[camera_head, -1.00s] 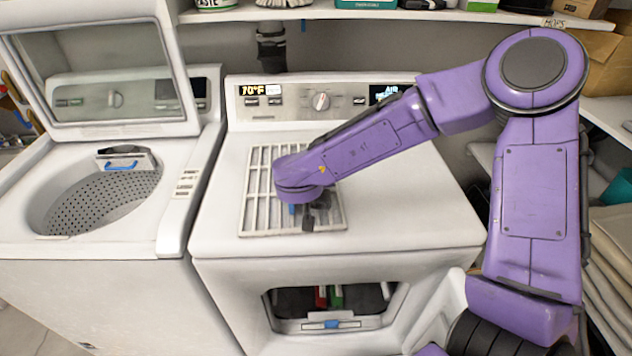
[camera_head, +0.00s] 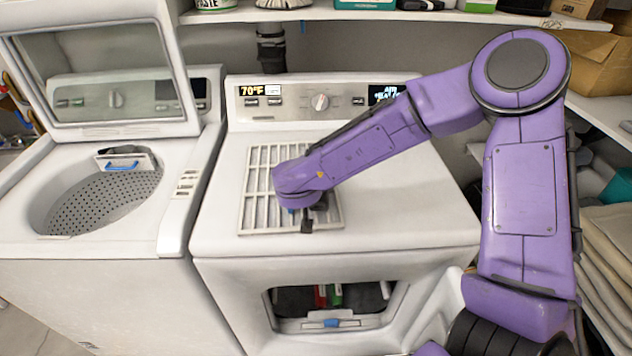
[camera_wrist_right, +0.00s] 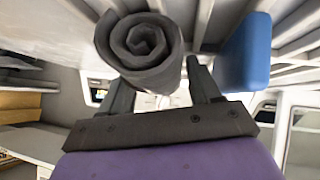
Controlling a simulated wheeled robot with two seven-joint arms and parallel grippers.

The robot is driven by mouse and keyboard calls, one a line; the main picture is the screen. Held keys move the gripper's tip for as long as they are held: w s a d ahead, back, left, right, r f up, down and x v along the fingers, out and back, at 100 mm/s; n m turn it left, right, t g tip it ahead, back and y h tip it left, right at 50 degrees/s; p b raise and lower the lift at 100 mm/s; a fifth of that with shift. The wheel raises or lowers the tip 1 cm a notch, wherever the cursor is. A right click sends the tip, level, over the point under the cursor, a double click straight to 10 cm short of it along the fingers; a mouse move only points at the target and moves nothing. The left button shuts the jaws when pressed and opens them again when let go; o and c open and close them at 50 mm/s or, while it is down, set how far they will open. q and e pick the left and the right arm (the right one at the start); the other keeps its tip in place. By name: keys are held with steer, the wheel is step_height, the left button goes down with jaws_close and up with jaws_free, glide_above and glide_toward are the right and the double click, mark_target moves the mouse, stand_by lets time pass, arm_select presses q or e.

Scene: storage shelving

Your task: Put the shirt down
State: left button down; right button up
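The shirt (camera_wrist_right: 145,48) is a dark grey roll with a spiral end in the right wrist view. It sits between the two fingers of my right gripper (camera_wrist_right: 164,88), covering the tip of the left-hand finger. In the head view my right gripper (camera_head: 307,218) is low over the white slatted rack (camera_head: 250,200) on top of the dryer (camera_head: 400,205), mostly hidden by my purple wrist. I cannot tell whether the roll touches the rack. My left gripper is not in view.
A blue block (camera_wrist_right: 245,50) lies close beside the right-hand finger. The washer (camera_head: 60,190) stands left with its lid raised. A shelf (camera_head: 380,14) crosses above the dryer's control panel. The dryer top is clear right of the rack.

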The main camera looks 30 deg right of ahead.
steer(key=shift+s+f, duration=0.35)
steer(key=shift+f, duration=0.15)
steer(key=w+r+v, duration=0.1)
steer(key=v, duration=1.1)
steer(key=shift+s+d+r, duration=0.1)
steer(key=shift+d, duration=0.05)
